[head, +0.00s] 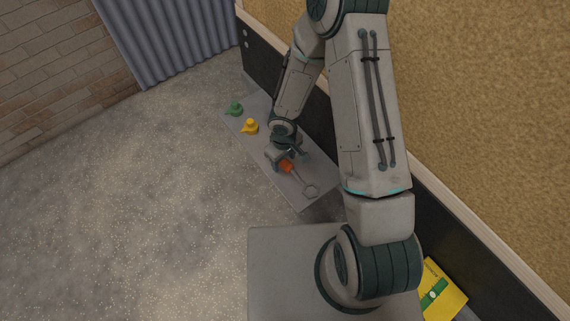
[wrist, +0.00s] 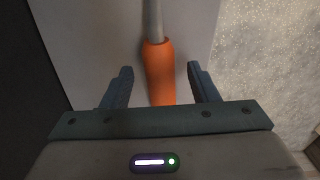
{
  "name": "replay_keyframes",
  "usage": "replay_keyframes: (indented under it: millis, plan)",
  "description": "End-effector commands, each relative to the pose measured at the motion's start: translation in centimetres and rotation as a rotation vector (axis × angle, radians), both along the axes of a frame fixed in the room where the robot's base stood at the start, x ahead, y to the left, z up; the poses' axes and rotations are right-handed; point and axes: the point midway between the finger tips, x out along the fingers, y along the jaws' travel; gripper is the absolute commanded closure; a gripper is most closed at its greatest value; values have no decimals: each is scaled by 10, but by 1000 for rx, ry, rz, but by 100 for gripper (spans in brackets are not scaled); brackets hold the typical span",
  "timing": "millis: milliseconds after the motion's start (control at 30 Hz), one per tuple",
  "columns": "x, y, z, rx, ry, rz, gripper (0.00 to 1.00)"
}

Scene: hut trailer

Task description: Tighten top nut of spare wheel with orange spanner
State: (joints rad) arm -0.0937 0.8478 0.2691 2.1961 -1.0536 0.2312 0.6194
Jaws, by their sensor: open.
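The orange spanner lies on a low grey board (head: 254,143). Its orange handle (head: 286,166) is under my gripper, and its grey shaft ends in a ring (head: 311,191) towards the board's near end. My gripper (head: 287,157) is low over the board. In the wrist view the orange handle (wrist: 158,72) lies between the two open fingers of my gripper (wrist: 162,84), with a gap on each side. The near end of the handle is hidden by the gripper body. No spare wheel or nut shows in either view.
A yellow object (head: 250,127) and a green object (head: 234,109) sit on the far part of the board. A dark-skirted tan wall (head: 480,120) runs along the right. A yellow and green item (head: 441,292) lies at lower right. The speckled floor (head: 130,200) on the left is clear.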

Motion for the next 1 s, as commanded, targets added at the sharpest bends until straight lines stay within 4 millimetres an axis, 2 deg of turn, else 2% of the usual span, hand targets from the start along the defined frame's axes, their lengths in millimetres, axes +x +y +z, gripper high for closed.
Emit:
replay_keyframes:
  millis: [100, 333, 367, 500, 533, 567, 833, 1000]
  plan:
    - [0, 0, -11, 0, 0, 2, 46]
    - [0, 0, -12, 0, 0, 0, 46]
    - [0, 0, -12, 0, 0, 0, 49]
    - [0, 0, -12, 0, 0, 0, 88]
    - [0, 0, -12, 0, 0, 0, 96]
    - [0, 0, -12, 0, 0, 0, 100]
    - [0, 0, -10, 1, -1, 0, 100]
    - [1, 0, 13, 2, -4, -3, 100]
